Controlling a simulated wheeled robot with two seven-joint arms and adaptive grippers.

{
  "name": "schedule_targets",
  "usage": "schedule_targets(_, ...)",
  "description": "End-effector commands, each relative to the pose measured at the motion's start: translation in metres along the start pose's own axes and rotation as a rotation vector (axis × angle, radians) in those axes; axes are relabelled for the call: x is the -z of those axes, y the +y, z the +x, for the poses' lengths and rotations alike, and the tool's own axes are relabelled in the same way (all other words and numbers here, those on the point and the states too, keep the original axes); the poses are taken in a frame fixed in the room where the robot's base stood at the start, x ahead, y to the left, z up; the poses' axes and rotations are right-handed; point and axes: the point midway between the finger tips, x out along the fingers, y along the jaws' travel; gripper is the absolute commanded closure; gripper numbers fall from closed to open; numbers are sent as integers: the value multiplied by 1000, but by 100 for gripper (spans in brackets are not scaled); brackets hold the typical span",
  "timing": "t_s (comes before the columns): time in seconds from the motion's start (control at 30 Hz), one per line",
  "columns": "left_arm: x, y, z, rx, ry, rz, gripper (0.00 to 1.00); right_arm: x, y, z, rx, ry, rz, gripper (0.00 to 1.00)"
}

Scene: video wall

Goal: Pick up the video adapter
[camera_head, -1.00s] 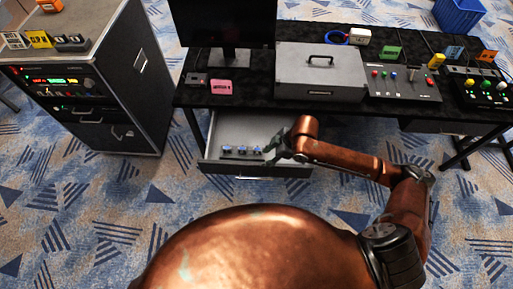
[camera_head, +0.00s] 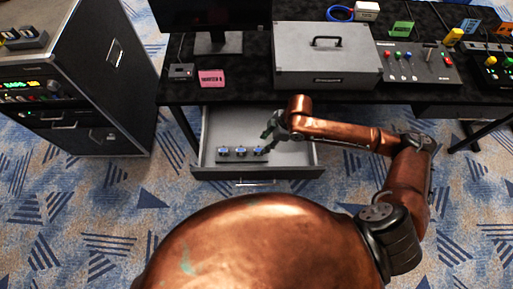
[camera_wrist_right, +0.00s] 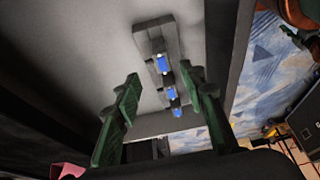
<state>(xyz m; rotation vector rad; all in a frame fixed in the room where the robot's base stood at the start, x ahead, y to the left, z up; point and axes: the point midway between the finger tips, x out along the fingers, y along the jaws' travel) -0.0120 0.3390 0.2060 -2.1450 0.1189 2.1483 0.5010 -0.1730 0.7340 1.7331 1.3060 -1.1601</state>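Several small blue-and-silver adapters stand in a row on a dark strip holder (camera_head: 243,158) inside the open drawer. In the head view I see a left one (camera_head: 222,151), a middle one (camera_head: 240,151) and a right one (camera_head: 258,150); which is the video adapter I cannot tell. My right gripper (camera_head: 268,141) is over the drawer, by the right end of the row. In the right wrist view its green fingers (camera_wrist_right: 160,108) are spread, with the holder (camera_wrist_right: 153,36) and blue adapters (camera_wrist_right: 169,93) beyond and between them. Nothing is gripped. My left gripper is out of view.
The drawer (camera_head: 215,125) hangs open under the black table (camera_head: 258,92), whose edge is close above my right arm. A grey case (camera_head: 325,60), a monitor, a pink label (camera_head: 211,78) and control panels stand on top. A black rack cabinet (camera_head: 115,100) is at left.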

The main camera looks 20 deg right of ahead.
Motion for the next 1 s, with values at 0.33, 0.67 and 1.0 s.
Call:
schedule_targets(0.33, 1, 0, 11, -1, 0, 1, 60, -1, -1, 33, 2, 0, 1, 62)
schedule_targets(0.67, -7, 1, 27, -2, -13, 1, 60, -2, -4, 77, 3, 0, 1, 62)
schedule_targets(1.0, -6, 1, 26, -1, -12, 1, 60, -1, -3, 76, 0, 0, -1, 70)
